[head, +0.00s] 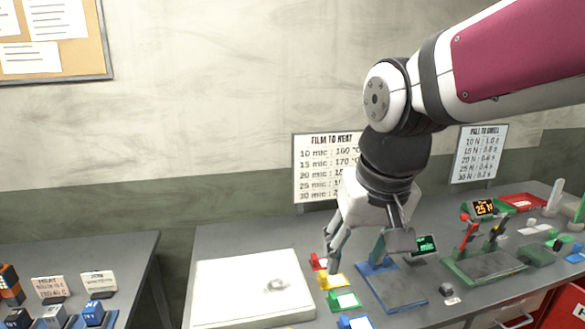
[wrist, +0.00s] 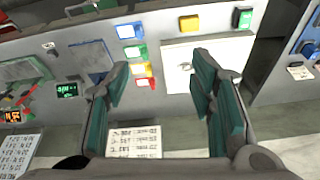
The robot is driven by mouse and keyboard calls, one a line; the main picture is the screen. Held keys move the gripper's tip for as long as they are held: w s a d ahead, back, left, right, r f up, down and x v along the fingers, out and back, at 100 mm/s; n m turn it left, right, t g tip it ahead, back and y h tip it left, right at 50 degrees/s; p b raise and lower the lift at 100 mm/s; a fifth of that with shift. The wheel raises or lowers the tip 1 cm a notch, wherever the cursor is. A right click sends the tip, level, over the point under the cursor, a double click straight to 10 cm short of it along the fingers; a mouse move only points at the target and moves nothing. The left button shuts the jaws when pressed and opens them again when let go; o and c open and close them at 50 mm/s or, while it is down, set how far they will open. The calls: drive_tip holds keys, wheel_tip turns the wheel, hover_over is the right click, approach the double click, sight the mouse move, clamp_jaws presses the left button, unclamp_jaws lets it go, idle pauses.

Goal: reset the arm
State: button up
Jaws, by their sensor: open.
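My gripper (head: 367,250) hangs from my arm above the back part of the grey bench, its fingers pointing down. In the wrist view my gripper (wrist: 160,82) shows two dark green finger pads spread wide apart. Nothing is between them. In the head view it is just right of a white board and close over a blue plate, partly hiding the bench behind it. I cannot tell its exact height above the bench.
The white board (head: 250,290) lies left of a row of coloured blocks, including a yellow one (head: 332,281). The blue plate (head: 392,287) and a green stand (head: 484,265) are to the right. A "FILM TO HEAT" sign (head: 318,170) stands behind. A gap separates the left bench.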

drive_tip(key=s+d+m+t, duration=0.1)
drive_tip(key=s+d+t, duration=0.1)
drive_tip(key=s+d, duration=0.7)
drive_tip(key=s, duration=0.3)
drive_tip(key=shift+d+h, duration=0.3)
drive_tip(key=shift+h, duration=0.1)
